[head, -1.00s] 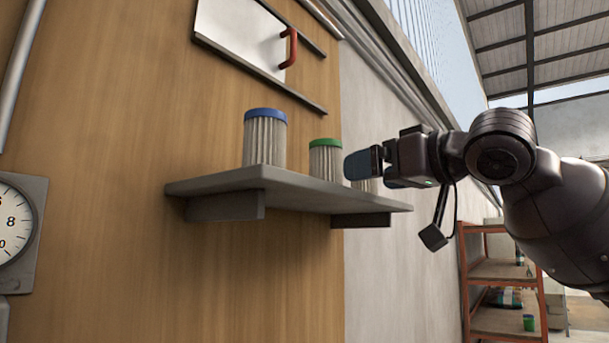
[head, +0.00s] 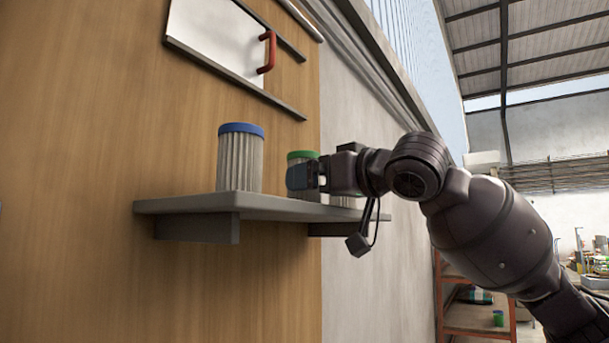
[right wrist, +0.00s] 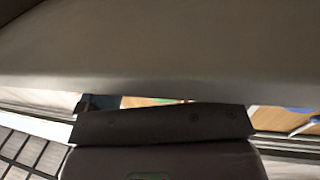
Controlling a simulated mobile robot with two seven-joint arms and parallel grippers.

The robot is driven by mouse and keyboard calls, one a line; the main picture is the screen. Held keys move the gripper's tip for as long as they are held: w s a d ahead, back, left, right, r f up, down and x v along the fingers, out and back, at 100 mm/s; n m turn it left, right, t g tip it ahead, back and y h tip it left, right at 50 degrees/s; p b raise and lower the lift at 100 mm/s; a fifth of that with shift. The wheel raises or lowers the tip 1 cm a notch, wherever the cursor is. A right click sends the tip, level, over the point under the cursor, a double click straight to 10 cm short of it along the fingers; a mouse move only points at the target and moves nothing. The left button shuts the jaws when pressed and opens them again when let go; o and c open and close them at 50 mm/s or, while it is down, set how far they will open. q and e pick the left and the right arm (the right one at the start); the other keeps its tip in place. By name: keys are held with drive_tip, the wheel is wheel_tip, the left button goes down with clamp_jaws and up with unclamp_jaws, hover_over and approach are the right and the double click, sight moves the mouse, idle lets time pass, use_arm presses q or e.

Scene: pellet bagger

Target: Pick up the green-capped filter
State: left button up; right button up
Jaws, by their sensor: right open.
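The green-capped filter (head: 303,155) stands upright on a grey wall shelf (head: 165,207). Its green cap shows, but most of its pleated body is hidden behind my right gripper (head: 305,180). The right gripper is open, with its blue-grey fingers in front of the filter's body, just below the cap. I cannot tell whether the fingers touch it or lie around it. The right wrist view is mostly filled by a blurred grey surface and shows no clear filter. My left gripper is not in view.
A blue-capped filter (head: 240,160) stands upright to the left on the same shelf. Another pale filter body (head: 343,202) shows partly behind my right gripper. A white panel with a red handle (head: 266,52) is on the wall above. The shelf's left end is clear.

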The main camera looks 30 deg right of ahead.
drive_tip(key=w, duration=0.2)
drive_tip(key=w+p, duration=0.1)
drive_tip(key=shift+w+a+r, duration=0.2)
drive_tip(key=shift+a+r, duration=0.05)
drive_tip(key=shift+a, duration=0.05)
drive_tip(key=shift+w, duration=0.15)
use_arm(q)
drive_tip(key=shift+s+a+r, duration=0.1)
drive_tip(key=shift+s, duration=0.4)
use_arm(e)
drive_tip(key=shift+c, duration=0.2)
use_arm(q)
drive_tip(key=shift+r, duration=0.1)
use_arm(e)
drive_tip(key=c, duration=1)
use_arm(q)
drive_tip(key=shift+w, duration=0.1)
